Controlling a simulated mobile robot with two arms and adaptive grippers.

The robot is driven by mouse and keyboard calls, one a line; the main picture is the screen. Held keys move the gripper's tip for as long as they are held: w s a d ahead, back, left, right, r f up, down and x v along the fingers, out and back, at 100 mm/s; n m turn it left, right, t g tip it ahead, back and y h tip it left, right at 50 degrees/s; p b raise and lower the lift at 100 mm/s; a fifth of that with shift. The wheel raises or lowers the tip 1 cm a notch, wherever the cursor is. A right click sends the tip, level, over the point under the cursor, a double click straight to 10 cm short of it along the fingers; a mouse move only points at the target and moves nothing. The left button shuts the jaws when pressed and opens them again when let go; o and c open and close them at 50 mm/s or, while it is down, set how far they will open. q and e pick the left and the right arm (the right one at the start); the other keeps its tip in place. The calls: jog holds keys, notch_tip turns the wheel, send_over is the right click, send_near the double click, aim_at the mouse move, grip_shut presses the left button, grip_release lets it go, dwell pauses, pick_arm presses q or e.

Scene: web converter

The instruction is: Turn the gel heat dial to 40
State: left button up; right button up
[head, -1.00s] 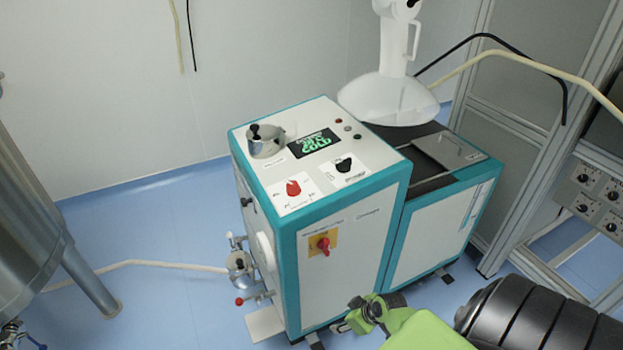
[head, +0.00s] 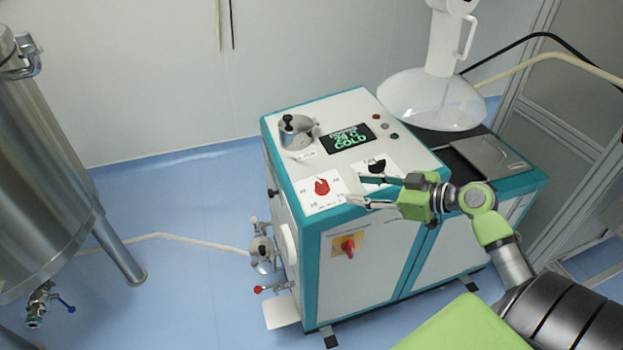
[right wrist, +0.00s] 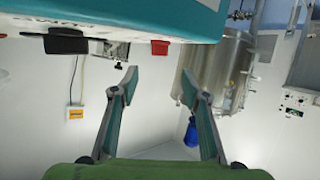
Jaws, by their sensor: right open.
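The machine's sloping white top panel bears a red dial (head: 321,187) on a white label and a black dial (head: 377,165) behind it to the right. The label print is too small to tell which is the gel heat dial. A display (head: 347,138) shows green text, apparently 24 C and COLD. My right gripper (head: 353,188) is open and empty, its fingers pointing left toward the red dial, just right of it and apart from it. In the right wrist view, the red dial (right wrist: 160,48) appears ahead of the fingertips (right wrist: 159,83), with the black dial (right wrist: 68,44) to the left.
A metal pot with a black knob (head: 296,132) stands on the panel's back left. A red switch on a yellow plate (head: 348,247) is on the front face. A white hopper (head: 432,98) stands behind right.

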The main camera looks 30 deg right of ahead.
aim_at(327, 185)
jog(key=shift+w+a+f+p, duration=0.1)
jog(key=shift+w+a+p, duration=0.2)
jog(key=shift+w, duration=0.25)
jog(key=p+x, duration=0.1)
jog(key=x, duration=0.5)
jog(key=shift+w+f+p, duration=0.1)
jog(key=shift+w+p, duration=0.15)
jog(key=shift+p, duration=0.15)
jog(key=p+x, duration=0.1)
jog(key=x, duration=0.4)
jog(key=shift+s+f, duration=0.1)
jog(key=shift+f, duration=0.1)
jog(key=shift+c, duration=0.7)
pick_arm(q)
jog(key=r, duration=0.1)
jog(key=s+r, duration=0.1)
jog(key=r, duration=0.1)
jog(key=shift+s+d+r, duration=0.1)
jog(key=shift+s+r, duration=0.1)
jog(key=shift+r, duration=0.1)
pick_arm(e)
jog(key=c, duration=1)
